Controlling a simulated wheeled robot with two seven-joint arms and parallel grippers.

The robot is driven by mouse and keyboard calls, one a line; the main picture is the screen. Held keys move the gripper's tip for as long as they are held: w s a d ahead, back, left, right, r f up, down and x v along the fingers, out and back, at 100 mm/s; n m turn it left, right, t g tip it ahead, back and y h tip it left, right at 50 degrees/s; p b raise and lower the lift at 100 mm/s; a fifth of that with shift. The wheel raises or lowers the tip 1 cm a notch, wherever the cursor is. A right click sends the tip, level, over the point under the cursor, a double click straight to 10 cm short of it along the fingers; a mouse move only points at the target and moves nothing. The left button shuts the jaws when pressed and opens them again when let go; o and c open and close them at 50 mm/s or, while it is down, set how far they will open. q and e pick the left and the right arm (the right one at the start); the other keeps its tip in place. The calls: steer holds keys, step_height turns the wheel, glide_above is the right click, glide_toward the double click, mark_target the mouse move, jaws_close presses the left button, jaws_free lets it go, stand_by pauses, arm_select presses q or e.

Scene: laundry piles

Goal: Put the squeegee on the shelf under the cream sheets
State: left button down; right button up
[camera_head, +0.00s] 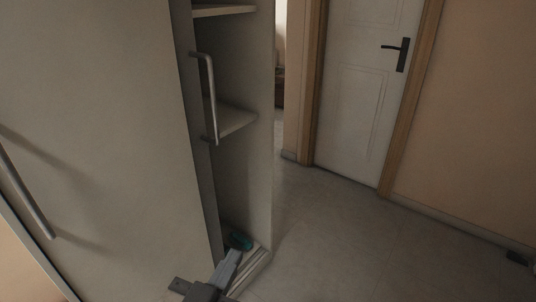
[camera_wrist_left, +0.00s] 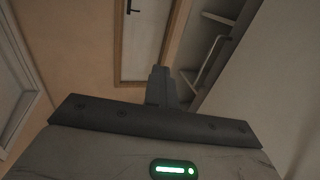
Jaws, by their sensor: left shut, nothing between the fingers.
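My left gripper (camera_head: 232,260) reaches in at the bottom of the head view, in front of the tall cabinet's lowest part. Its fingers are together with nothing between them; they also show closed in the left wrist view (camera_wrist_left: 160,82). A small teal and dark object (camera_head: 240,241) lies low inside the cabinet, just beyond the fingertips; I cannot tell what it is or whether they touch. I cannot make out a squeegee or cream sheets in either view. My right gripper is not in view.
The cabinet has an open section with a middle shelf (camera_head: 236,119) and an upper shelf (camera_head: 222,10). A door with a long handle (camera_head: 212,98) stands at its left. A white room door (camera_head: 365,85) is behind. The floor (camera_head: 335,235) at right is mostly clear.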

arm_select(q)
steer(key=shift+w+a+r+n+t+y, duration=0.15)
steer(key=shift+w+r+n+y, duration=0.2)
steer(key=shift+r+n+y, duration=0.5)
steer(key=shift+w+a+r+n+t+y, duration=0.2)
steer(key=shift+w+r+n+y, duration=0.25)
steer(key=shift+y, duration=0.75)
steer(key=shift+w+a+r+n+t+y, duration=0.15)
steer(key=shift+w+r+n+y, duration=0.15)
steer(key=shift+r+n+y, duration=0.55)
steer(key=shift+f, duration=0.3)
